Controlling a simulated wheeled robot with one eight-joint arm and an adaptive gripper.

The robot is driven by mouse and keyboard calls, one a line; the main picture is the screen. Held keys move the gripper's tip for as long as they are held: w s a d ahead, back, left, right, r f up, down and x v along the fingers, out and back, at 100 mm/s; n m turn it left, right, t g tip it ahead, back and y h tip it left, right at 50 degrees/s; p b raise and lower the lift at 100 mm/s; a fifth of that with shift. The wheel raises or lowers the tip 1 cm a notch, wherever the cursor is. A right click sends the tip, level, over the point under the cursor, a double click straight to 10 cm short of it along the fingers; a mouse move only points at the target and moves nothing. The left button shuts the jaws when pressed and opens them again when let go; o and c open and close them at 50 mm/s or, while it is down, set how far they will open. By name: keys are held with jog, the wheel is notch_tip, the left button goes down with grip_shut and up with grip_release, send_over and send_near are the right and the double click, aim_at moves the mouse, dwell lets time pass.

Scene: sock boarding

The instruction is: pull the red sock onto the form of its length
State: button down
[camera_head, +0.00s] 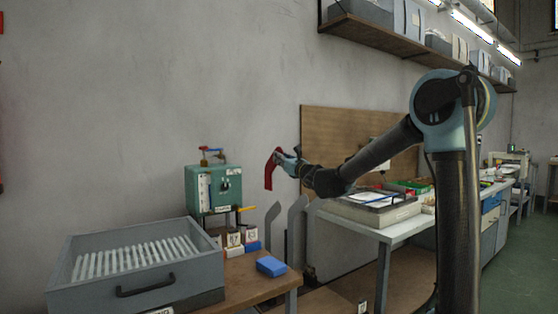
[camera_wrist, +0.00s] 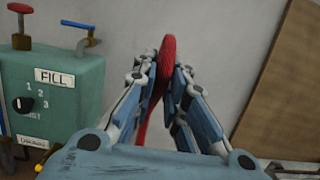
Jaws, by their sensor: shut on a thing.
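The red sock (camera_head: 270,170) hangs from my gripper (camera_head: 279,156) in the head view, held in the air above the forms. In the wrist view the sock (camera_wrist: 166,60) is pinched between my gripper's two fingers (camera_wrist: 164,72), which are shut on it. Several flat grey forms (camera_head: 296,225) stand upright beside the bench, below and a little right of the sock. The sock is apart from them. My gripper hides part of the sock's upper end.
A green machine (camera_head: 213,190) with a red-handled valve stands left of the sock; its "FILL" panel shows in the wrist view (camera_wrist: 60,90). A grey drawer box (camera_head: 135,265), small labelled blocks and a blue block (camera_head: 271,266) occupy the bench. A tray (camera_head: 372,208) sits on the right-hand table.

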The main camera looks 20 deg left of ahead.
aim_at(274, 166)
jog(key=shift+f, duration=2.6)
jog(key=shift+s+a, duration=0.15)
jog(key=shift+s, duration=0.05)
jog(key=shift+w, duration=0.1)
